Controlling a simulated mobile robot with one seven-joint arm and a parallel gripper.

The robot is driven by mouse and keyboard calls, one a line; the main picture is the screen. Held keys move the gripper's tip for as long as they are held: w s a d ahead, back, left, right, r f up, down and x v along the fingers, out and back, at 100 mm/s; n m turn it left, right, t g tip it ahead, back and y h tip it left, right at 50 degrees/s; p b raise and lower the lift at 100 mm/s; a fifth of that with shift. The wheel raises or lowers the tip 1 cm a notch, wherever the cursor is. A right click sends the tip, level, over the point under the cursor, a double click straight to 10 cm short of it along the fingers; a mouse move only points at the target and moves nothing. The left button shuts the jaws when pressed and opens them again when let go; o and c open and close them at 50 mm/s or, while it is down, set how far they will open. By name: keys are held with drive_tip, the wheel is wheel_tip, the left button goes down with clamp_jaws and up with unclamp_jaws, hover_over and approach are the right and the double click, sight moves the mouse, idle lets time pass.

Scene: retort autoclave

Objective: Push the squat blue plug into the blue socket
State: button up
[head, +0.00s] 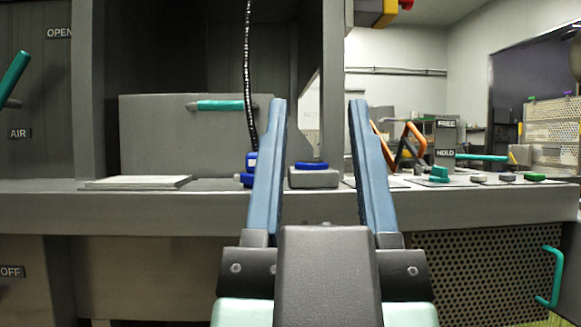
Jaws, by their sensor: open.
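The squat blue plug (248,163) is at the lower end of a black cable, at the counter's level. My gripper's left finger partly hides it on its right side. What looks like the blue socket (312,164) is a low blue ring on top of a small grey block on the counter. The block shows in the gap between my fingers. My gripper (318,101) is open and empty, its two long blue fingers pointing forward and spread apart. I cannot tell how far the fingertips are from the plug or socket.
The black cable (249,70) hangs from above. A pale flat plate (137,182) lies on the counter (150,200) at left. A grey panel with a teal handle (220,105) stands behind. To the right are an orange-handled thing (412,135), a teal knob (439,174) and several buttons.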

wheel_tip(320, 180, up, 24)
drive_tip(key=p, duration=2.3)
drive_tip(key=shift+f, duration=0.1)
